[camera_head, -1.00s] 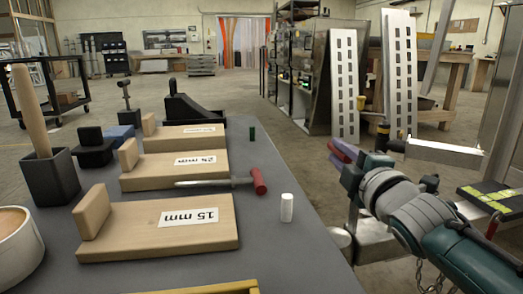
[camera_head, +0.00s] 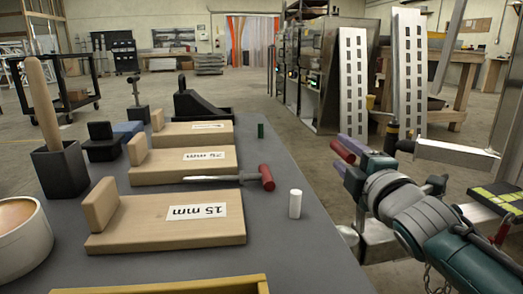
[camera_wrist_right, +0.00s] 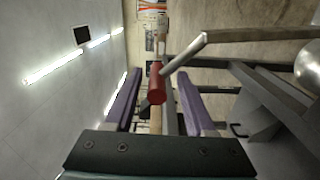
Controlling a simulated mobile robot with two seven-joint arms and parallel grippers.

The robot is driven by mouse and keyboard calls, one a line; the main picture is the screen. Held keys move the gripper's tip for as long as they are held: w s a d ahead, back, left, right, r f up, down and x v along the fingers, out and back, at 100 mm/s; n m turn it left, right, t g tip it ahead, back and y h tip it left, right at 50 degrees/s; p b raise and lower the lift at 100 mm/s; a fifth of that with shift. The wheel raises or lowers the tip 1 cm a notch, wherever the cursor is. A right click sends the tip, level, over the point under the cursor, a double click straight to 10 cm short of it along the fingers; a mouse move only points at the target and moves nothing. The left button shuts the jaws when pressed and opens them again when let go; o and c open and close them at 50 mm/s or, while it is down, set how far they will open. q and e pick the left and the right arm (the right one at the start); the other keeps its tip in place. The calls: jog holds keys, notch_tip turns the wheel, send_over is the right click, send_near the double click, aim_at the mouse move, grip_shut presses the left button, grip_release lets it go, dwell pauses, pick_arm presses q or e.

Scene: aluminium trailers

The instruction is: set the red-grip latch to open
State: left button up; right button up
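The red grip (camera_wrist_right: 157,83) of the latch shows between the two purple fingers of my right gripper (camera_wrist_right: 158,88) in the wrist view. A gap is visible on both sides of it, so the fingers look open around it. A silver rod (camera_wrist_right: 188,57) runs from beside the grip towards a metal beam. In the head view my right gripper (camera_head: 346,163) is at the right of the table, with the red grip (camera_head: 343,150) at its fingertips. How deep the grip sits between the fingers cannot be told. My left gripper is not in view.
A grey table (camera_head: 280,250) on the left holds wooden blocks, a red-handled tool (camera_head: 266,177) and a white cylinder (camera_head: 295,204). A metal beam (camera_head: 455,155) lies right of my right gripper. Slotted ramps (camera_head: 353,85) stand behind.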

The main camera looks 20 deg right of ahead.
jog(key=shift+a+r, duration=0.1)
jog(key=shift+s+a+r+p, duration=0.1)
jog(key=shift+s+p, duration=0.3)
jog(key=shift+s, duration=0.05)
jog(key=p+v, duration=0.3)
jog(key=v, duration=0.4)
jog(key=shift+s, duration=0.4)
jog(key=shift+s+a, duration=0.2)
jog(key=shift+s, duration=0.35)
